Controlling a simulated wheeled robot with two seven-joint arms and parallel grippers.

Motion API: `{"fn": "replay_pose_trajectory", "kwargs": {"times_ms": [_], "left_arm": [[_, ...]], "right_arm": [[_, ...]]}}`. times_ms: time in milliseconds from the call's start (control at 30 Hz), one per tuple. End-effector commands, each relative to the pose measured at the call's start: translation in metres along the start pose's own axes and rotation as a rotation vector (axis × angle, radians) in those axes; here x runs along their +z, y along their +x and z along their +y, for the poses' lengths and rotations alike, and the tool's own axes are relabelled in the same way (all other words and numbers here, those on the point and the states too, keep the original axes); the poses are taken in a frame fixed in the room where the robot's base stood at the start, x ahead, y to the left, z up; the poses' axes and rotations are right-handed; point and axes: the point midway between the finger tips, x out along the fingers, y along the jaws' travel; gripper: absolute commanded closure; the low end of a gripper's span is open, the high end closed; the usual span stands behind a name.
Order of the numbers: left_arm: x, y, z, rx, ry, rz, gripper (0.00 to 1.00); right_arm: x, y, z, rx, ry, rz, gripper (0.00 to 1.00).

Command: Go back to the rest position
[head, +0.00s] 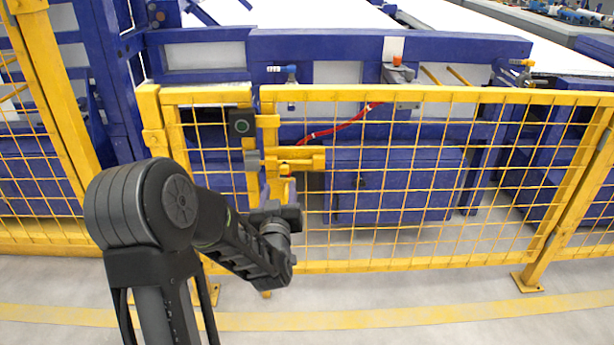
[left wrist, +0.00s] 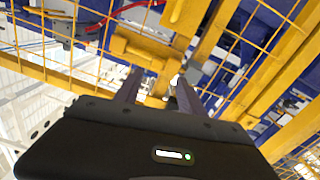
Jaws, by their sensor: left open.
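My left arm comes in from the lower left in the head view and reaches toward the fence gate. My left gripper (head: 278,188) is at the gate latch, with its fingers mostly hidden by the wrist. In the left wrist view the gripper (left wrist: 156,88) is open, its two dark fingers apart and nothing visible held between them. The yellow latch (head: 298,158) of the gate lies just beyond the fingertips; it also shows in the left wrist view (left wrist: 140,48). I cannot tell whether the fingers touch it. My right gripper is in neither view.
A yellow mesh fence (head: 400,180) stands in front of me, with blue machinery (head: 360,45) behind it. The grey floor (head: 420,305) with a yellow stripe is clear on the right.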

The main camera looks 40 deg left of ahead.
Motion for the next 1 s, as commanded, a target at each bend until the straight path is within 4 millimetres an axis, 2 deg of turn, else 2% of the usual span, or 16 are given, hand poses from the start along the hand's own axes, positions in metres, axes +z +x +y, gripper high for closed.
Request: {"fn": "replay_pose_trajectory", "kwargs": {"times_ms": [233,367,467,567,667,700,767,800,867,900,1000], "left_arm": [[0.001,0.000,0.000,0.001,-0.003,-0.003,0.53],[0.015,-0.001,0.003,0.013,-0.021,-0.060,0.53],[0.047,-0.007,0.012,0.042,-0.039,-0.180,0.53],[0.098,-0.025,0.029,0.084,-0.051,-0.342,0.53],[0.160,-0.056,0.053,0.141,-0.053,-0.537,0.53],[0.186,-0.073,0.064,0.166,-0.051,-0.619,0.53],[0.224,-0.104,0.078,0.201,-0.045,-0.749,0.53],[0.247,-0.126,0.087,0.225,-0.038,-0.833,0.53],[0.280,-0.162,0.099,0.261,-0.023,-0.958,0.53],[0.299,-0.188,0.105,0.283,-0.011,-1.038,0.53],[0.337,-0.248,0.116,0.333,0.023,-1.214,0.53]], "right_arm": [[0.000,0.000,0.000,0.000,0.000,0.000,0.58],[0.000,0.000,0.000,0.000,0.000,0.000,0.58],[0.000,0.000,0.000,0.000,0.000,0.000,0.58],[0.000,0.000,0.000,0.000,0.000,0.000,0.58],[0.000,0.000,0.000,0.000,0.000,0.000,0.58],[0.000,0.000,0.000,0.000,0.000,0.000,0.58],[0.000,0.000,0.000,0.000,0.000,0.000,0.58],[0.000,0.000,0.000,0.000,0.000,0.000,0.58],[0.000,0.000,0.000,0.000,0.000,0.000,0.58],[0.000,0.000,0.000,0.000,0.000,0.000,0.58],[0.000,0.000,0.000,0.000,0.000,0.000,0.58]]}}
